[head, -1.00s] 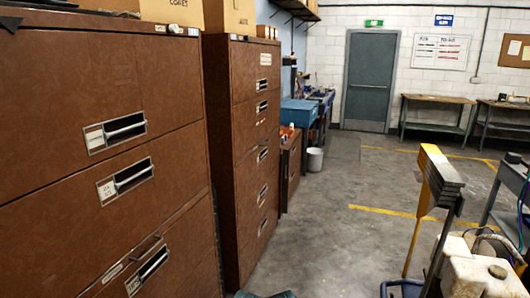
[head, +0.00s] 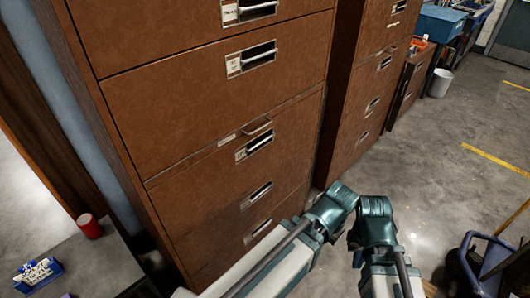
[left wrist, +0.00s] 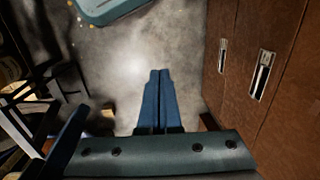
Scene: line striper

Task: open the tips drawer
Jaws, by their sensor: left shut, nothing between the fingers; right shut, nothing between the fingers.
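The brown filing cabinet (head: 205,100) fills the middle of the head view, with several drawers stacked in its front. Each drawer has a recessed metal handle and a small label, such as the upper drawer handle (head: 252,58) and a lower one (head: 255,143). The labels are too small to read, so I cannot tell which is the tips drawer.
A second brown cabinet (head: 360,75) stands to the right. A dark table (head: 90,268) with a red cup (head: 88,226) and a blue box (head: 38,277) is at the lower left. A purplish cart (head: 485,255) stands at the lower right. Open floor lies beyond my arms.

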